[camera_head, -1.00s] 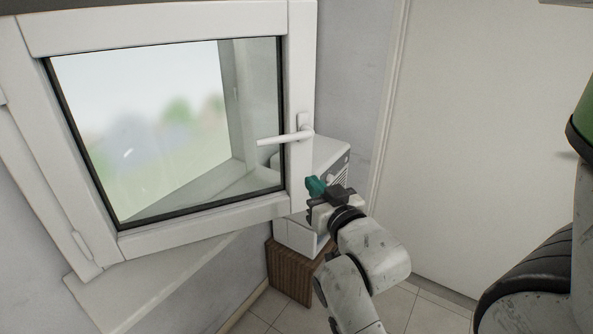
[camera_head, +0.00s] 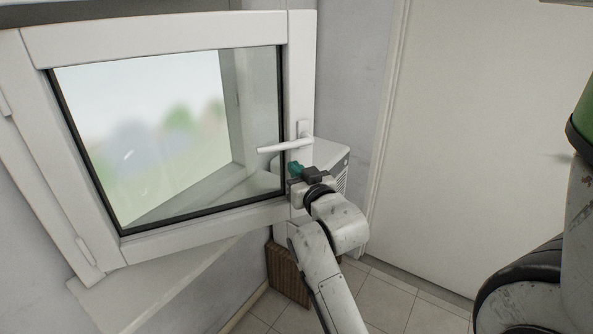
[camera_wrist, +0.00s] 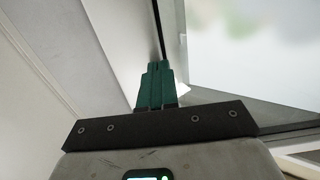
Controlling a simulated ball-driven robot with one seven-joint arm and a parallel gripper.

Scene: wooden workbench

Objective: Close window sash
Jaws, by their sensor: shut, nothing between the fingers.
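The white window sash (camera_head: 160,38) stands swung open into the room, hinged at the left, with its glass pane (camera_head: 150,130) showing a blurred outdoor view. Its white handle (camera_head: 285,147) sits on the right stile and points left. My gripper (camera_head: 295,168) is just below the handle, in front of the lower part of the right stile. In the wrist view its green fingers (camera_wrist: 157,84) are together with nothing between them. They point at the sash frame beside the dark glass seal; whether the tips touch it I cannot tell.
A white box-shaped appliance (camera_head: 331,157) on a brown wooden stand (camera_head: 287,276) is behind my arm. A white door (camera_head: 480,130) is at the right. The window sill (camera_head: 150,285) runs below the sash. Tiled floor (camera_head: 385,298) is clear at the lower right.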

